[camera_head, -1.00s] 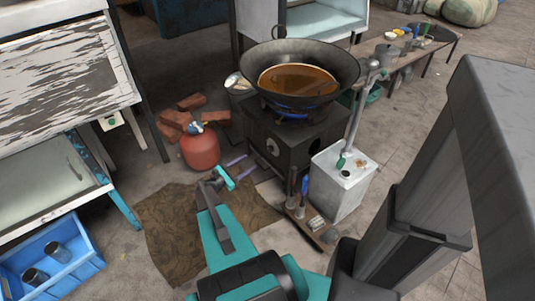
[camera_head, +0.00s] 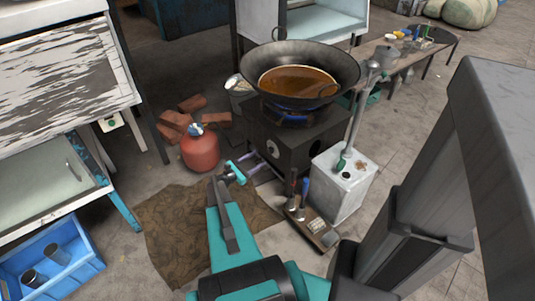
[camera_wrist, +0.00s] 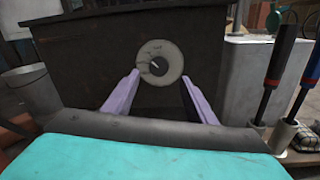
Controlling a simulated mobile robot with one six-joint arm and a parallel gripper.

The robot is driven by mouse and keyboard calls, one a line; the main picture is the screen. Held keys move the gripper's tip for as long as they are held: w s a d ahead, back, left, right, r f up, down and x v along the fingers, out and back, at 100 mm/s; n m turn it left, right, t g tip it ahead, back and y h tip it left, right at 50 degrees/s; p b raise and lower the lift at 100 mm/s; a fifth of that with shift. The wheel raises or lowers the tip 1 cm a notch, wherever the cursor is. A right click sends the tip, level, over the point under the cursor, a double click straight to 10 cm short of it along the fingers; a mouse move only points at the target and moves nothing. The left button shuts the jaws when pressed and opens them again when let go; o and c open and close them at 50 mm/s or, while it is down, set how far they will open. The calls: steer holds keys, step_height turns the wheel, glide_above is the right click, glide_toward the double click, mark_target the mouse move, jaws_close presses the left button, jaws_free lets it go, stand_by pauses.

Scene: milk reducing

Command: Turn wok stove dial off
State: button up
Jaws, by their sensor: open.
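The stove dial (camera_wrist: 159,63) is a round pale disc with a dark center on the dark front of the wok stove (camera_head: 300,145). The dial also shows in the head view (camera_head: 270,148). Its pointer sits at a slant. A blue flame (camera_head: 291,117) burns under the wok (camera_head: 345,72), which holds brown liquid. My gripper (camera_wrist: 159,82) is open and empty, with its purple fingers spread on the lower left and lower right of the dial. The fingers appear in front of the stove face. I cannot tell how large the gap to it is.
A white canister (camera_head: 343,185) stands to the right of the stove, with a small tool holder (camera_head: 310,222) before it. A red gas bottle (camera_head: 200,152) and bricks are to the left. A brown cloth (camera_head: 170,230) covers the floor in front.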

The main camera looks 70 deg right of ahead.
mark_target(269, 151)
steer(key=x, duration=0.7)
steer(key=shift+d, duration=0.15)
steer(key=c, duration=0.9)
steer(key=shift+d, duration=0.25)
steer(key=shift+c, duration=0.7)
steer(key=shift+s+a, duration=0.1)
steer(key=shift+a, duration=0.05)
steer(key=shift+a+f+b, duration=0.1)
steer(key=shift+b, duration=0.3)
